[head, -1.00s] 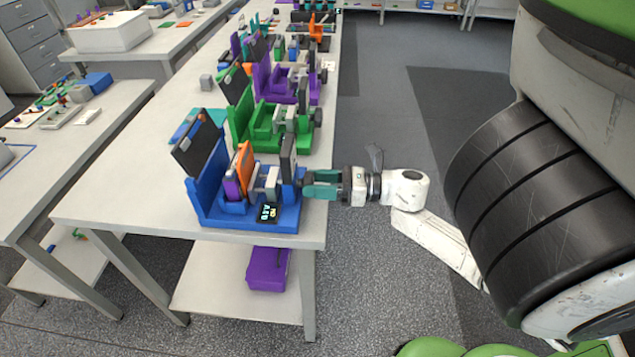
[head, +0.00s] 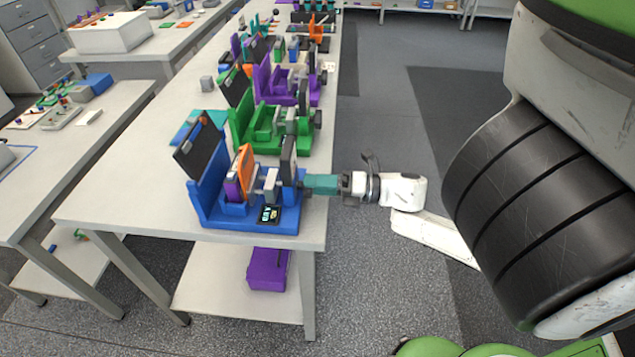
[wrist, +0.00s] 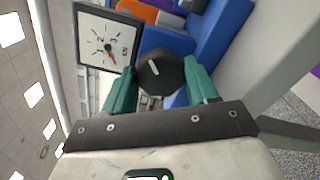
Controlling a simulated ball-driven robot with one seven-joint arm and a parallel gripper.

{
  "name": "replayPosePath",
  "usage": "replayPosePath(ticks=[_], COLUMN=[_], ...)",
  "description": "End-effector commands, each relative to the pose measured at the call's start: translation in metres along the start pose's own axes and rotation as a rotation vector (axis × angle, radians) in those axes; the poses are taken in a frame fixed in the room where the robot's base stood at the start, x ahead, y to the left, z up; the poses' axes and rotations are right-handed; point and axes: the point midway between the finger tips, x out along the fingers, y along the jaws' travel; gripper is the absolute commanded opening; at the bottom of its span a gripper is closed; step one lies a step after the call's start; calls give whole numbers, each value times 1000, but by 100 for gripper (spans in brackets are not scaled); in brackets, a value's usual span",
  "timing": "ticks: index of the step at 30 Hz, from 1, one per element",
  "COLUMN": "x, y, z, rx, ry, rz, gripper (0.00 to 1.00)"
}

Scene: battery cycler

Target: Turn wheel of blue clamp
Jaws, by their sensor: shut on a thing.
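The blue clamp (head: 225,219) stands at the near end of the long table and holds an orange and purple piece between its parts. Its wheel is a dark knob with a white mark (wrist: 160,72), seen in the wrist view between the green fingers. My gripper (head: 308,182) reaches in from the right at the clamp's right end and is shut on the wheel. In the wrist view my gripper (wrist: 162,88) has one finger on each side of the wheel. In the head view my fingers hide the wheel.
A green clamp (head: 240,122) and a purple clamp (head: 262,82) stand farther along the table (head: 120,205). A small display (head: 268,214) sits on the blue clamp's base. A purple box (head: 267,270) rests on the shelf below. Open floor lies to the right.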

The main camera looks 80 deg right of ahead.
Motion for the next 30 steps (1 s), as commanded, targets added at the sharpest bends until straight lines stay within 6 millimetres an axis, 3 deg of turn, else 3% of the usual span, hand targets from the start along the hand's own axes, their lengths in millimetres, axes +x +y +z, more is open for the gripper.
replayPosePath(ticks=[30], x=[0], y=[-1], z=[1], rx=[968], ry=[-4], rz=[-2], gripper=[28])
